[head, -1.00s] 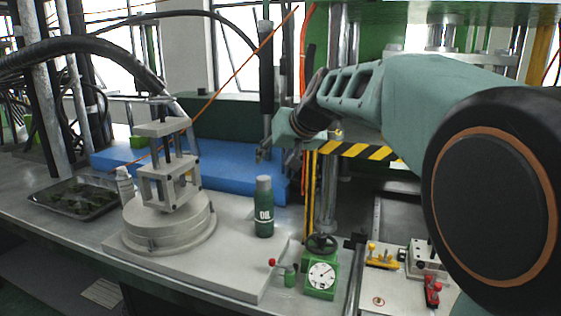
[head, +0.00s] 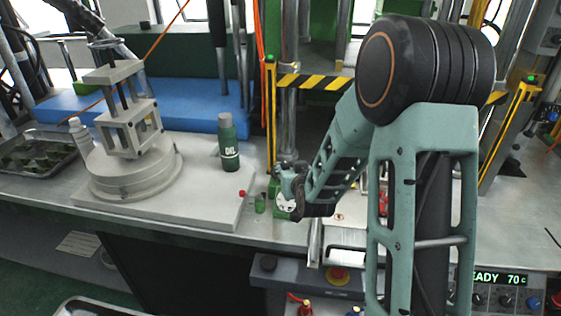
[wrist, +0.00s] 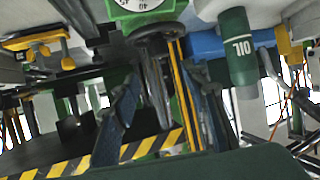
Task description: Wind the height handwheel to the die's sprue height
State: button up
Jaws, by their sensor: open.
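The height handwheel (wrist: 157,32) is a dark wheel beside a green housing with a white dial (wrist: 140,4) in the wrist view. In the head view the dial (head: 286,204) shows partly, and my arm's end hides the wheel. A grey block frame (head: 130,125), perhaps the die, stands on a round stepped base; I cannot make out a sprue.
A green oil bottle (head: 228,145) stands left of the handwheel on the pale plate (head: 190,212). A small red knob (head: 242,193) is close by. Yellow-black striped bars (head: 312,82) cross behind. A control panel (head: 505,290) reads READY 70 at lower right.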

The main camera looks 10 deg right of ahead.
aim_at(285, 163)
jog(key=p+x, duration=0.1)
jog(key=x, duration=0.9)
jog(key=shift+a+f+p, duration=0.1)
jog(key=shift+f+p, duration=0.05)
jog(key=shift+p, duration=0.2)
jog(key=shift+c, duration=0.2)
grip_shut()
jog(key=shift+a+m+h, duration=0.1)
jog(key=shift+m+h, duration=0.2)
